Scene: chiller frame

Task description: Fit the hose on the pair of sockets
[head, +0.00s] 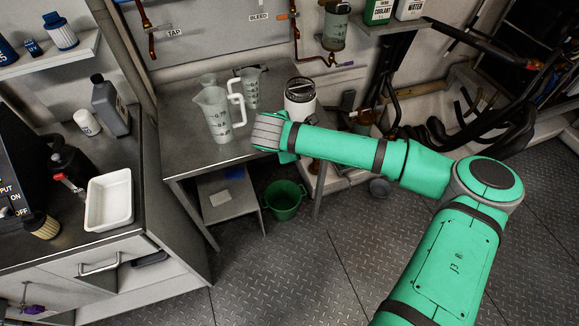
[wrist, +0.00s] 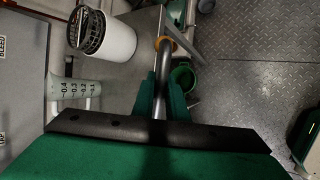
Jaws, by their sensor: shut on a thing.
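My gripper (wrist: 162,84) is shut on a dark grey hose (wrist: 160,104) in the wrist view. The hose passes between the two green fingers and runs away from me to an orange ring (wrist: 165,43). Its far course beyond the ring is unclear. In the head view my arm's end hides most of the gripper and the held hose. A copper pipe with a valve is on the wall by the BLEED label (head: 259,17), and another is by the TAP label (head: 174,33). I cannot tell which fittings are the pair of sockets.
Measuring jugs (head: 216,118) and a white canister (head: 300,100) stand on the grey bench close to my arm's end. A green bucket (head: 284,205) is on the floor below. A white tray (head: 109,198) lies on the left counter. Black hoses (head: 478,120) crowd the right.

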